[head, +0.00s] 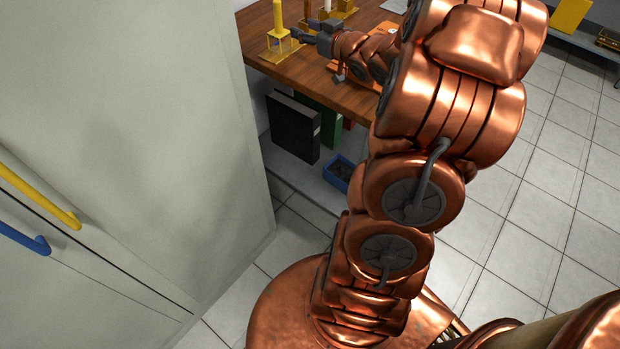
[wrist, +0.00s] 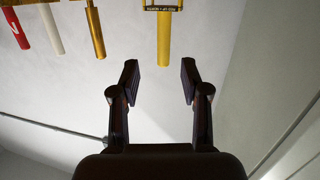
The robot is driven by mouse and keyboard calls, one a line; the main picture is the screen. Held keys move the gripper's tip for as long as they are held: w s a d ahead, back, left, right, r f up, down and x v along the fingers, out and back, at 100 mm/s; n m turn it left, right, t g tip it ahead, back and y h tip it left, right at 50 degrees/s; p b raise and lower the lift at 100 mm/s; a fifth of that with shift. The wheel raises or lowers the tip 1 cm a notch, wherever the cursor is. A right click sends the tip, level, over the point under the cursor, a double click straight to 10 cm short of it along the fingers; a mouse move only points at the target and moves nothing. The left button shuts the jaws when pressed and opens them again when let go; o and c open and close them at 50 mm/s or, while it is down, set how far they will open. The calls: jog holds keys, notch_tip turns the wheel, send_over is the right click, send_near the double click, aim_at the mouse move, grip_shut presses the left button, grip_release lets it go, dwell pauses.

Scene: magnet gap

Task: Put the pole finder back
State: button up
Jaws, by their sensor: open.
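A yellow rod (head: 278,14) stands upright in a small yellow frame stand (head: 279,42) on the wooden table; I take it for the pole finder, though no clear name shows. In the wrist view the rod (wrist: 163,40) points down the picture, with a labelled plate (wrist: 163,8) at its base. My gripper (head: 297,35) is just right of the stand. In the wrist view my gripper (wrist: 159,78) is open and empty. The rod's end lies ahead of the gap between the fingertips, roughly centred and apart from both fingers.
In the wrist view red (wrist: 15,28), white (wrist: 52,30) and brass (wrist: 95,32) rods stand left of the yellow one. A large pale cabinet (head: 130,120) fills the left side. Black binders (head: 293,127) and a blue bin (head: 338,172) are under the table (head: 330,88).

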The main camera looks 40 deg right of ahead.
jog(key=a+f+g+h, duration=0.2)
jog(key=g, duration=0.1)
jog(key=shift+s+f+m+g, duration=0.2)
jog(key=shift+f+m+g, duration=0.1)
jog(key=shift+f+m, duration=0.1)
jog(key=shift+s+a+f+g+h, duration=0.35)
jog(key=shift+s+a+g, duration=0.15)
jog(key=shift+s+g, duration=0.1)
jog(key=shift+s+a+f+g+h, duration=0.25)
jog(key=shift+s+a+f+g, duration=0.1)
jog(key=shift+s+a+g, duration=0.2)
jog(key=s+a+f+g+y, duration=0.1)
jog(key=s+a+g, duration=0.3)
jog(key=s+a, duration=0.4)
jog(key=s+a+g+y, duration=0.1)
jog(key=s+a+g, duration=0.4)
jog(key=s, duration=1)
jog(key=s+a+f+g+y, duration=0.1)
jog(key=s+a+g, duration=0.3)
jog(key=s+a, duration=0.8)
jog(key=shift+s+f, duration=0.15)
jog(key=shift+f, duration=0.2)
jog(key=s+p+v, duration=0.2)
jog(key=p+v, duration=1.2)
jog(key=v, duration=0.1)
jog(key=shift+r+t, duration=0.2)
jog(key=shift+t, duration=0.15)
jog(key=shift+s, duration=0.1)
jog(key=shift+c, duration=0.4)
